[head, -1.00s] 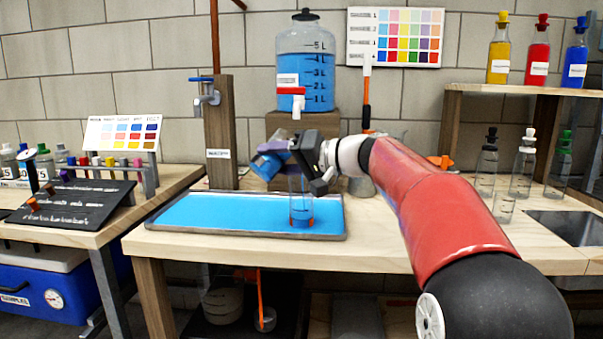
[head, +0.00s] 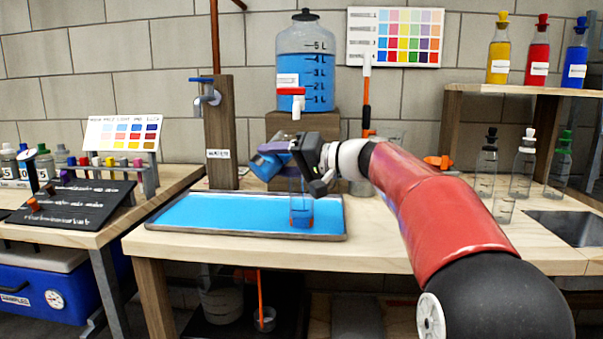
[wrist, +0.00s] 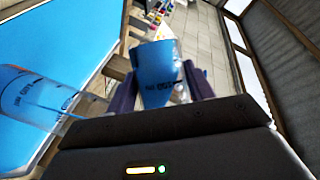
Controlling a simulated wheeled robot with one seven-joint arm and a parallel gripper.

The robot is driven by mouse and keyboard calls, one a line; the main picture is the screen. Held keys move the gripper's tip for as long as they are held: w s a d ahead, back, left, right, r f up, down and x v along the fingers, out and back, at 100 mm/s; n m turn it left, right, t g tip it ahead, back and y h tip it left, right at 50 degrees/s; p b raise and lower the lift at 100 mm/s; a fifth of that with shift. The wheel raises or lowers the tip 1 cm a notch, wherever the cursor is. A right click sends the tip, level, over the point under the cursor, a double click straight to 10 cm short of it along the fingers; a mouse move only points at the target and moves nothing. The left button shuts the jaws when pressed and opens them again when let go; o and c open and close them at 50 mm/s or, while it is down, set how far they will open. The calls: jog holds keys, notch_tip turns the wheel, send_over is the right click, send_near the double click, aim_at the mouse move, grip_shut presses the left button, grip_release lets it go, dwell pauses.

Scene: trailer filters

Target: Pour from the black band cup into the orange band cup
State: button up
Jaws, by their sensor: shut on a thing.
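My gripper (head: 286,158) is shut on a cup (head: 265,166) that looks blue inside. It holds the cup strongly tilted to the left, above the tray. The held cup also shows between the purple fingers in the wrist view (wrist: 158,75); its black band is not clearly visible. The orange band cup (head: 301,207) is clear and stands upright on the blue tray (head: 205,212), just below and right of the held cup. Blue shows in its lower part.
A large jug of blue liquid (head: 304,70) stands on a wooden block behind my gripper. A wooden post with a tap (head: 220,130) rises behind the tray. Several stoppered bottles and a small glass (head: 503,208) stand to the right. The tray's left half is clear.

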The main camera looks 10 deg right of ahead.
jog(key=shift+r+m+t+y+p, duration=0.3)
jog(key=shift+r+m+p, duration=0.15)
jog(key=shift+m+p, duration=0.3)
dwell(1.6)
jog(key=shift+f, duration=0.1)
